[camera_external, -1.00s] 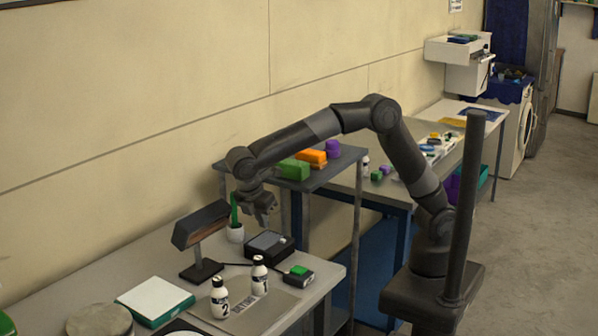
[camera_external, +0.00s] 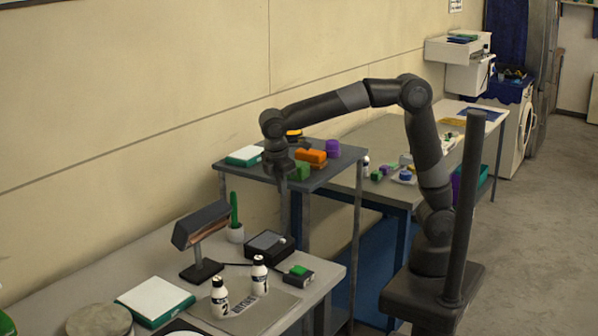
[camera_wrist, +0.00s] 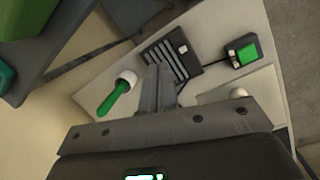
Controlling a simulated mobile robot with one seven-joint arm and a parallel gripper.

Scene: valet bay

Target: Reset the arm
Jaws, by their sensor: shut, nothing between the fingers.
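In that view a cactus in a white pot (camera_wrist: 118,92), a dark slotted device (camera_wrist: 171,58) and a box with a green button (camera_wrist: 242,51) lie beyond the fingers. The arm hides part of the shelf table's top.
The shelf table also holds a white-topped green box (camera_external: 244,156), an orange block (camera_external: 311,156) and a purple cylinder (camera_external: 333,149). On the front table stand a dark lamp (camera_external: 201,230), two white bottles (camera_external: 259,275) and another white-topped box (camera_external: 155,297).

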